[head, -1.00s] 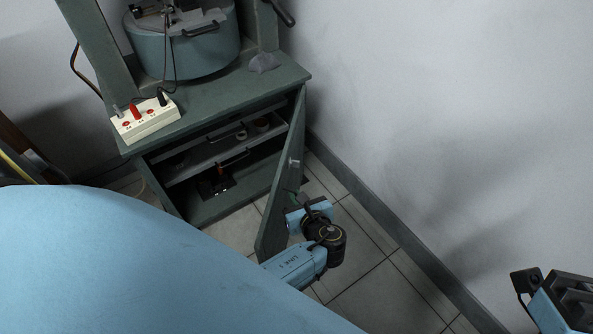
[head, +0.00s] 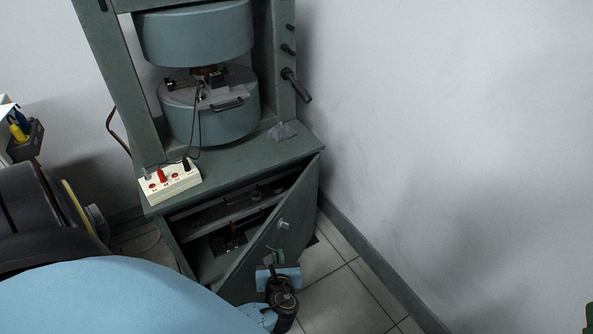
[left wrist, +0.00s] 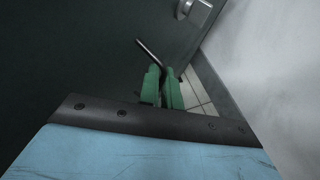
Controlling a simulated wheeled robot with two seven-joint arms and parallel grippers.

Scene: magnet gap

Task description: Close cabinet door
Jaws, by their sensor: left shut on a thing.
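The grey-green cabinet door (head: 262,240) is partly open, its right side near the wall and its free edge out toward me. My left gripper (head: 279,258) is at the door's outer face, below the knob. In the left wrist view its green fingers (left wrist: 163,84) are shut on a thin dark rod (left wrist: 149,52), which seems to be the door handle. The fingertip contact is partly hidden. Only a dark green sliver, perhaps my right gripper, shows at the head view's lower right edge.
The cabinet's inside shows a shelf (head: 240,210) with small items. A large blue-grey magnet (head: 215,120) and a white switch box (head: 172,184) with cables stand on the cabinet top (head: 245,158). A wall is close at right; tiled floor (head: 345,300) lies clear beside the door.

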